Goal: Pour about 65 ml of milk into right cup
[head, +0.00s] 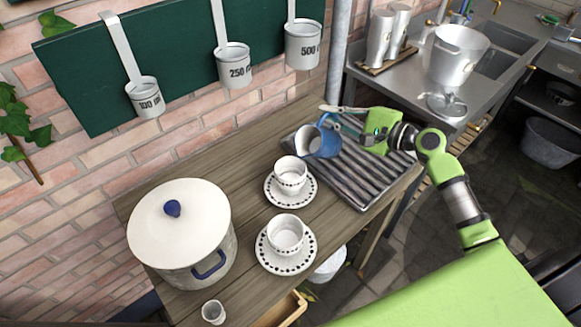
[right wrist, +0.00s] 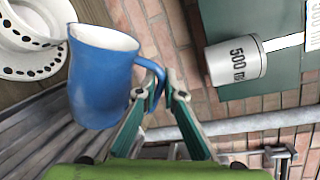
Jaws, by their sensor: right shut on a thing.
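My right gripper (head: 345,127) comes in from the right above the ribbed drainer and is shut on the handle of a blue jug (head: 323,142). The jug is tilted, its pale mouth facing left toward the far cup; the right wrist view shows the jug (right wrist: 100,82) with the handle between the fingers (right wrist: 166,92). I cannot tell the milk from the pale lining. The far white cup (head: 290,176) stands on a dotted saucer (head: 274,196). The near white cup (head: 286,236) stands on its own saucer (head: 271,263). My left gripper is not in view.
A big lidded pot (head: 180,222) stands left of the cups, with a small cup (head: 213,312) at the front. The ribbed drainer (head: 367,178) lies at the right of the wooden table. Measuring ladles (head: 233,66) hang on a green board. A metal sink counter stands behind at right.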

